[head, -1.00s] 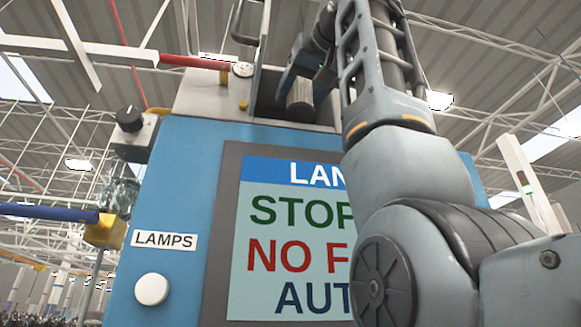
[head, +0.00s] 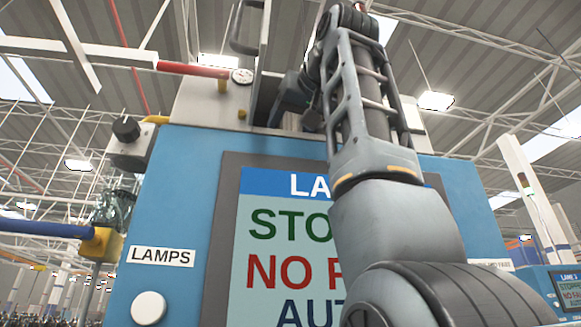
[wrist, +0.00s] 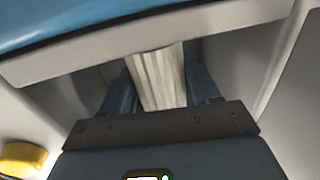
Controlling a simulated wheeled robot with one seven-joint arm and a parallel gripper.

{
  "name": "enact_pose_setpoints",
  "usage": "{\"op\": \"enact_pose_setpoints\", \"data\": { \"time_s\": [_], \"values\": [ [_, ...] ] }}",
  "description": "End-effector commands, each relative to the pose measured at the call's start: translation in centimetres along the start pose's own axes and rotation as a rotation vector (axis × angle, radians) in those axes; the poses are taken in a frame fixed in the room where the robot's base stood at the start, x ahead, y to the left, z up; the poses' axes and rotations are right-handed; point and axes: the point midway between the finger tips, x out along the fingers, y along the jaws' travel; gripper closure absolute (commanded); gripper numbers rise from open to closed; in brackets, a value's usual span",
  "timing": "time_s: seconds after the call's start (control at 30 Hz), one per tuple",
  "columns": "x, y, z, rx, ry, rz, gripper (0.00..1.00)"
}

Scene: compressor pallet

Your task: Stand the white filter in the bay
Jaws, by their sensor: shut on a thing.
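The white pleated filter (wrist: 158,75) is between the two fingers of my gripper (wrist: 160,88) in the wrist view, and the fingers are shut on it. Its far end is beneath a pale lip in that view. In the head view my gripper (head: 293,98) is at the recessed bay (head: 263,105) on top of the blue compressor cabinet. Only a small part of the filter (head: 312,121) shows there, beside my arm. My arm hides the right side of the bay. Whether the filter touches the bay floor is hidden.
A pale side wall (wrist: 238,65) of the bay is close to the right of the fingers. The lettered screen (head: 285,250) is below.

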Motion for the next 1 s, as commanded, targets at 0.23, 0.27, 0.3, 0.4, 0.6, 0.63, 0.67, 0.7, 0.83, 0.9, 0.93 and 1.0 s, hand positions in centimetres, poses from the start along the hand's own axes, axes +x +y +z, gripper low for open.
{"op": "enact_pose_setpoints", "data": {
  "time_s": [0.23,0.27,0.3,0.4,0.6,0.63,0.67,0.7,0.83,0.9,0.93,1.0],
  "values": [
    [0.0,0.0,0.1,0.0,0.0,0.0,0.19],
    [0.0,0.0,0.1,0.0,0.0,0.0,0.17],
    [0.0,0.0,0.1,0.0,0.0,0.0,0.14],
    [0.0,0.0,0.1,0.0,0.0,0.0,0.14],
    [0.0,0.0,-0.4,0.0,0.0,0.0,0.14],
    [-0.3,0.0,-0.2,0.0,0.001,0.0,0.14],
    [-0.6,0.0,-0.1,0.0,0.003,0.0,0.14],
    [-1.1,0.0,-0.1,0.0,0.004,0.001,0.14],
    [-3.5,0.0,0.1,0.0,0.005,0.001,0.14],
    [-5.1,0.1,0.0,0.0,0.006,0.001,0.14],
    [-5.7,0.1,0.1,0.0,0.005,0.001,0.14],
    [-7.1,0.1,0.1,0.0,0.005,0.001,0.14]
  ]
}}
